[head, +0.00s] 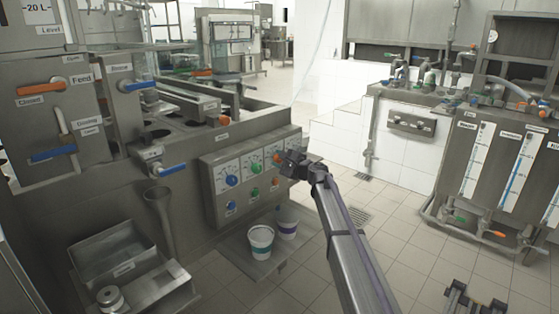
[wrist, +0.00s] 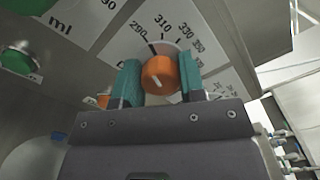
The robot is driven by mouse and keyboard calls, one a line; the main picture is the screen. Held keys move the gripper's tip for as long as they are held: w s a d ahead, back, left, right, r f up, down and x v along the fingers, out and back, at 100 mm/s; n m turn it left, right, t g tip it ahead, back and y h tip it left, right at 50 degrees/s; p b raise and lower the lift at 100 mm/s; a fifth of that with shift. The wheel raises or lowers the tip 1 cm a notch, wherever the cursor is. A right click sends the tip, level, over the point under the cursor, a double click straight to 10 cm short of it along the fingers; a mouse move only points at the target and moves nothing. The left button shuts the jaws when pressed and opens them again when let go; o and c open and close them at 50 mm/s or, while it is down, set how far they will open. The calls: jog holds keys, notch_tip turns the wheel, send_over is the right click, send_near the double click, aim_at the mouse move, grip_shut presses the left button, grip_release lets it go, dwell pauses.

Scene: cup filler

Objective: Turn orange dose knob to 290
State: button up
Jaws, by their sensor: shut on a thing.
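The orange dose knob (wrist: 160,75) sits on a white dial plate with 290, 310 and 330 printed above it in the wrist view. A dark line on the dial lies by the 290 and 310 labels. A short pale mark shows on the knob's face; which number it points to I cannot tell. My gripper (wrist: 160,82) is shut on the knob, with one teal finger on each side. In the head view my gripper (head: 288,158) is at the right end of the control panel, and the knob (head: 277,158) is partly hidden by it.
The panel (head: 210,185) also bears a blue knob (head: 231,180) and a green knob (head: 256,167), with buttons below. Two white cups (head: 261,243) stand on a low shelf under the panel. A funnel (head: 158,200) is at the left.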

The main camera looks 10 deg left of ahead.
jog(key=shift+n, duration=0.5)
jog(key=o, duration=0.9)
jog(key=v, duration=1.1)
